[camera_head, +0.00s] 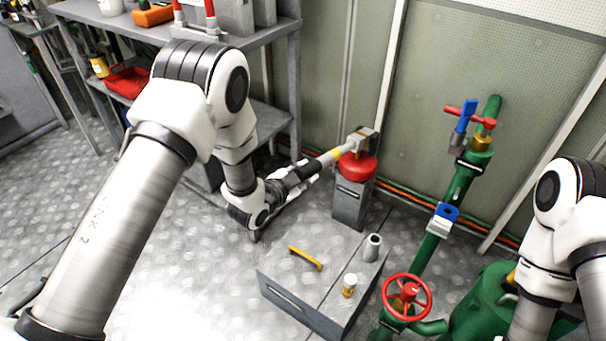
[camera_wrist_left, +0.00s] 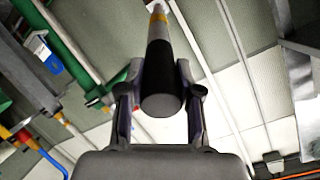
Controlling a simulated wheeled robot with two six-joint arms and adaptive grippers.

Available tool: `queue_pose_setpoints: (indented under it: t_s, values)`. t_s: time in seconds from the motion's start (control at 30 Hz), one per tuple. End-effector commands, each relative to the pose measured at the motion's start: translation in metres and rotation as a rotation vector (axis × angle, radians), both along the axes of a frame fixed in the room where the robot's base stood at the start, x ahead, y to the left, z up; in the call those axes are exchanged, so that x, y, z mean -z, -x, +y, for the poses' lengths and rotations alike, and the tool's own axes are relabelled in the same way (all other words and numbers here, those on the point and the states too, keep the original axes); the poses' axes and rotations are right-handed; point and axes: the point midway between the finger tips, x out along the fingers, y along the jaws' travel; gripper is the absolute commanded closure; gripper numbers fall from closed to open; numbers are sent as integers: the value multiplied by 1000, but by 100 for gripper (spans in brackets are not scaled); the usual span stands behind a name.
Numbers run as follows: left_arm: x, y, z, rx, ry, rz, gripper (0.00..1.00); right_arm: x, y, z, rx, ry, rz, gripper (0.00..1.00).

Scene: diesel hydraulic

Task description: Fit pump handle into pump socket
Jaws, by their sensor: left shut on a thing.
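The pump handle (camera_head: 335,156) is a rod with a black grip, a yellow band and a light grey far part. My left gripper (camera_head: 303,177) is shut on its black grip. In the left wrist view the grip (camera_wrist_left: 161,80) lies between the two fingers (camera_wrist_left: 160,105), its blunt end toward the camera. The handle slants up to the right, its far end at a grey block (camera_head: 368,137) above a red dome (camera_head: 357,167). I cannot tell whether it touches the block or which part is the pump socket. My right gripper is out of view.
Green piping with a red handwheel (camera_head: 407,297) stands to the right. A shelf (camera_head: 250,38) is behind my left arm.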

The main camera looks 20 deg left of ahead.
Motion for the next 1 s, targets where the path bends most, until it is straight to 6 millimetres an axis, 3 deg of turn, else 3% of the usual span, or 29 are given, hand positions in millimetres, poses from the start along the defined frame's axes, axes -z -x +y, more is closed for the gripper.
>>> queue_pose_setpoints:
  t_s: [1.0]
  values:
    - [7, -20, -7, 0, 0, -2, 100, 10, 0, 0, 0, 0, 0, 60]
